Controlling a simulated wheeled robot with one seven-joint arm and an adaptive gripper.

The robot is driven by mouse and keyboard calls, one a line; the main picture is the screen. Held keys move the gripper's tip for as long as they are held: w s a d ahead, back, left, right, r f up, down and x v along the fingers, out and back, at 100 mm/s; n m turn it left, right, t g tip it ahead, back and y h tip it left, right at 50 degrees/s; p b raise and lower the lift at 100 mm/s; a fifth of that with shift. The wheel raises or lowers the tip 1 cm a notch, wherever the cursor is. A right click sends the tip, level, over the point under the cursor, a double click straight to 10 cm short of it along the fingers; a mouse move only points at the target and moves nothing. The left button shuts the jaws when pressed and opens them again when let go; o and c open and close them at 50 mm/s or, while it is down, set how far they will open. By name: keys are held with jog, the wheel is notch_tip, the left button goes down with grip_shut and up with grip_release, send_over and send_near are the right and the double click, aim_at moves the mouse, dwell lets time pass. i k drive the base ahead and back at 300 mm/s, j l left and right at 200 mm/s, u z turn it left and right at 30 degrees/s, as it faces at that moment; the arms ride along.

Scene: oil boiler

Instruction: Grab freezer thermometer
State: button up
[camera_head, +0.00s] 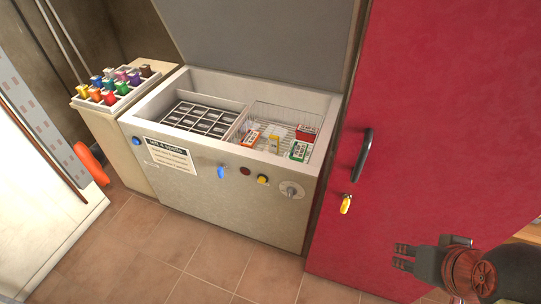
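A chest freezer (225,185) stands against the back with its lid raised, so its inside shows. I cannot make out a thermometer for certain in this view; any among the freezer contents is too small to tell. The left part of the freezer holds a dark divided tray (200,119). The right part holds a wire basket (285,112) with several small boxes, among them a green-and-white box (299,151) and a red box (306,133). My gripper (403,257) is at the lower right, in front of the red door, well apart from the freezer. Its two fingers are parted with nothing between them.
A red door (440,120) with a dark handle and yellow tag fills the right. A rack of coloured items (115,90) stands on a cabinet left of the freezer. An orange object (91,163) is at far left. The tiled floor (190,255) in front is clear.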

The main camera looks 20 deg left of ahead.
aim_at(273, 140)
jog(key=k+j+z, duration=0.1)
jog(key=z, duration=1.4)
jog(key=j, duration=0.5)
jog(key=k+j, duration=0.1)
jog(key=j, duration=0.4)
jog(key=k+j+z, duration=0.1)
jog(key=j, duration=0.9)
jog(key=k+j, duration=0.15)
jog(key=j, duration=0.35)
jog(key=j+z, duration=0.1)
jog(key=j, duration=0.4)
jog(key=k+j, duration=0.15)
jog(key=j, duration=0.3)
jog(key=k+j, duration=0.1)
jog(key=j, duration=0.4)
